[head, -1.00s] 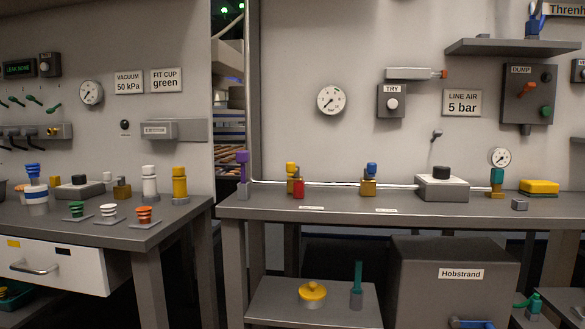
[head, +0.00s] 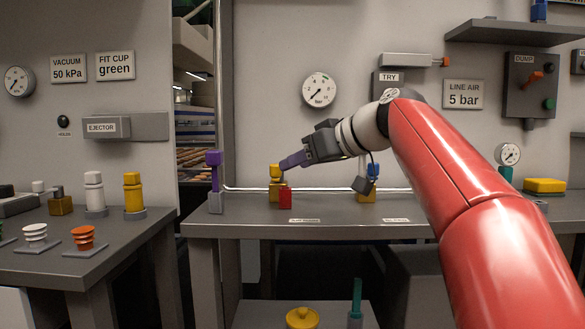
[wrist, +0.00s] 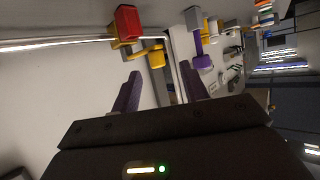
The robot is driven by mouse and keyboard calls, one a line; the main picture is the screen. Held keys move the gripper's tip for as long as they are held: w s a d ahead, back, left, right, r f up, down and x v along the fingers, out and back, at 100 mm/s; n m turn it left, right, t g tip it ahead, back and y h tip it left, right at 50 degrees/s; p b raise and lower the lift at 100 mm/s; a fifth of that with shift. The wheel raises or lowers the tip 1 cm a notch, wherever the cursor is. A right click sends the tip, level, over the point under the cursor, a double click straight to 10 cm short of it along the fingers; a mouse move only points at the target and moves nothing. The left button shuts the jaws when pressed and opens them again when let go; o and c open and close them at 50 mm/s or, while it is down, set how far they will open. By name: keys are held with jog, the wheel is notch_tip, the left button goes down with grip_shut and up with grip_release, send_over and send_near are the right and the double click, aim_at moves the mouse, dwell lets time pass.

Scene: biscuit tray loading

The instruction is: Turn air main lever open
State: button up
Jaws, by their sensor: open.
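No readable label marks the air main lever. On the bench along the white pipe stand a purple-topped upright lever (head: 213,170) on a grey block and a yellow fitting (head: 275,172) with a red block (head: 286,197) beside it. My gripper (head: 286,163) is open, its purple fingers reaching left close to the top of the yellow fitting. In the wrist view the yellow fitting (wrist: 155,57) shows between and beyond the open fingers, with the red block (wrist: 126,22) above left. The purple lever (wrist: 202,60) lies beyond the right finger. Contact cannot be told.
A yellow fitting with a blue top (head: 373,170) is partly hidden behind my wrist. A dial gauge (head: 320,90) hangs on the wall above. The left bench (head: 130,225) holds white, yellow and orange parts. My red arm covers the right part of the bench.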

aim_at(275, 166)
jog(key=x, duration=0.2)
jog(key=r+x, duration=0.1)
jog(key=x, duration=0.2)
jog(key=w+x, duration=0.1)
jog(key=x, duration=0.2)
jog(key=shift+s+r+p, duration=0.1)
jog(key=shift+r+p, duration=0.1)
jog(key=shift+p, duration=0.2)
grip_shut()
